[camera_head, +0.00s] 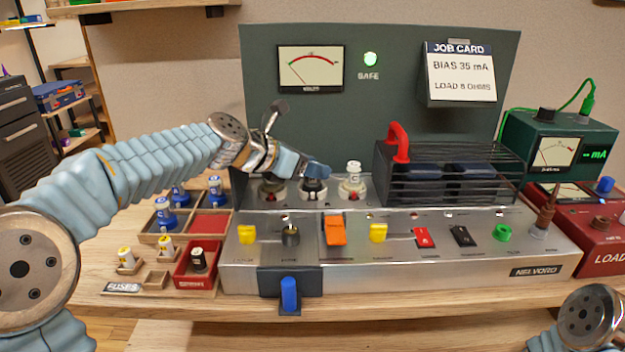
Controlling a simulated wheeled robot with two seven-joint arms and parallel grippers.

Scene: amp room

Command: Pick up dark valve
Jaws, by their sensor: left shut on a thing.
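The dark valve (313,187) stands upright in the middle socket on top of the silver amplifier (400,262). My left gripper (318,171) reaches in from the left and is shut on it near its top. The blue fingers hide the valve's upper part. The valve seems still at its socket; I cannot tell whether it is lifted. A pale valve (353,178) stands in the socket to the right. The left socket (272,188) looks dark red and is partly under my wrist. My right gripper is out of view; only part of my right arm shows at lower right.
A black cage (455,175) with a red handle (399,142) stands right of the sockets. A wooden tray (149,239) with blue-topped valves (165,213) lies at left, with fuses in front. The green panel (385,110) rises behind.

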